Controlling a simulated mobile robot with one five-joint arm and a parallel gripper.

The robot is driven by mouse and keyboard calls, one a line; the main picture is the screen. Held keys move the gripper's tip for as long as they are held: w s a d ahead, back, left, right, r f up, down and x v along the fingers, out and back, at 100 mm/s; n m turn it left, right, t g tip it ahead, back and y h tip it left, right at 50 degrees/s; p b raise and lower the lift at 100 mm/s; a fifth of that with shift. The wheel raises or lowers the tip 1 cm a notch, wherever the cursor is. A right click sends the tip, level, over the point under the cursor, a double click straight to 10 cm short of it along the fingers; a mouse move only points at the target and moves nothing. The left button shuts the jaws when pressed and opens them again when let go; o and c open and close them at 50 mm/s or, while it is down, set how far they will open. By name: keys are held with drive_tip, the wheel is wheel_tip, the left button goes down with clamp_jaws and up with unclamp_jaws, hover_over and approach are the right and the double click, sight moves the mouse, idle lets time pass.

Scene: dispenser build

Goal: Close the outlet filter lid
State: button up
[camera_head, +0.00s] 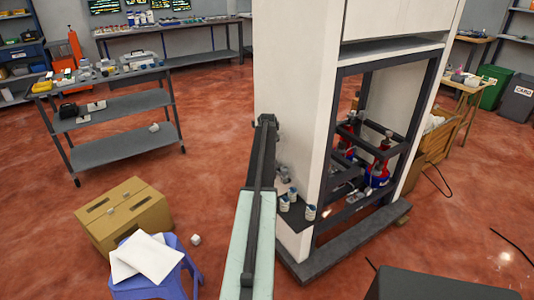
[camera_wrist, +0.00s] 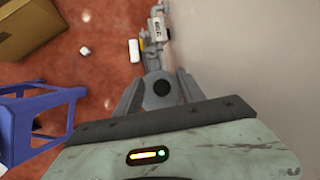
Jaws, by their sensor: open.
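The white dispenser cabinet (camera_head: 290,110) stands right of my arm in the head view, its lower front open. Small grey fittings (camera_head: 284,174) sit low on its left side, partly behind my arm. In the wrist view a grey fitting with a pale label (camera_wrist: 156,27) is on the wall ahead of my gripper; I cannot tell whether it is the outlet filter or how its lid stands. My gripper (camera_wrist: 160,76) is open, apart from that fitting, with nothing visible between its fingers. The gripper is not clearly visible in the head view.
The cabinet's side wall (camera_wrist: 250,50) is close on the right in the wrist view. A dark side shelf (camera_head: 298,216) holds several cups. A blue stool (camera_head: 160,285) and a cardboard box (camera_head: 125,212) stand left of my arm. Open red floor lies behind them.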

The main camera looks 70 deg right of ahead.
drive_tip(key=p+v, duration=0.6)
drive_tip(key=v, duration=0.1)
drive_tip(key=shift+r, duration=0.2)
drive_tip(key=shift+a, duration=0.1)
